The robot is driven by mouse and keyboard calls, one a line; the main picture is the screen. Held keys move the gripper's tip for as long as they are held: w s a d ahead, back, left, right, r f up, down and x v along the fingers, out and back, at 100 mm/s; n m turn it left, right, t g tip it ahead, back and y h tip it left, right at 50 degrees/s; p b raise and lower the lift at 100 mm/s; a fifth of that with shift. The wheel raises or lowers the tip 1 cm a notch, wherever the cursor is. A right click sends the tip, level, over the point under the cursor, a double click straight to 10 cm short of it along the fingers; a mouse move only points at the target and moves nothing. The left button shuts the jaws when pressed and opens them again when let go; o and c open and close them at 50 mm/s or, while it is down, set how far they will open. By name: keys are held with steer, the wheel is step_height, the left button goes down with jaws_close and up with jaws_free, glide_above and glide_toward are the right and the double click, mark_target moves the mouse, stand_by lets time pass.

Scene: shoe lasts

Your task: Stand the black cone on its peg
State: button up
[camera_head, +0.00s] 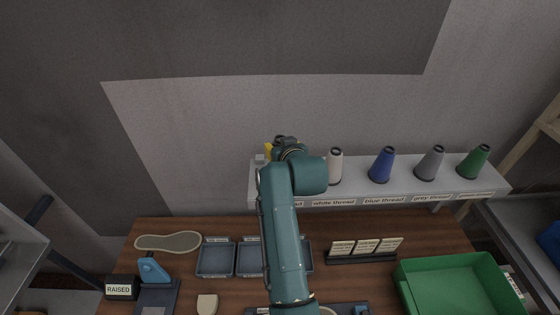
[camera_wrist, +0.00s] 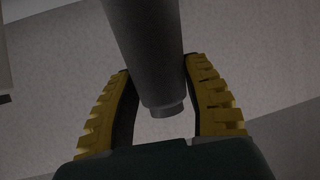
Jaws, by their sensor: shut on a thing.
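The black cone (camera_wrist: 148,45) shows dark grey to black in the wrist view, running from the top edge down to its narrow end, which has a small collar. My gripper (camera_wrist: 160,78), with yellow ribbed fingers, is shut on the cone from both sides. In the head view only a little yellow of my gripper (camera_head: 268,149) shows past my arm, over the left end of the thread shelf (camera_head: 262,190). The cone cannot be made out clearly there. The peg is not visible; my arm covers that part of the shelf.
On the shelf stand a white cone (camera_head: 336,166), a blue cone (camera_head: 382,164), a grey cone (camera_head: 430,162) and a green cone (camera_head: 474,161), with labels in front. Below, the wooden bench holds grey trays (camera_head: 215,257), a card holder (camera_head: 362,257) and a green bin (camera_head: 410,292).

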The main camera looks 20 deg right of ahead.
step_height(320, 180, down, 4)
steer(key=shift+r+p, duration=0.15)
steer(key=shift+p, duration=0.25)
steer(key=shift+f+b, duration=0.3)
steer(key=shift+f, duration=0.2)
steer(key=o, duration=1.2)
steer(key=shift+c, duration=0.2)
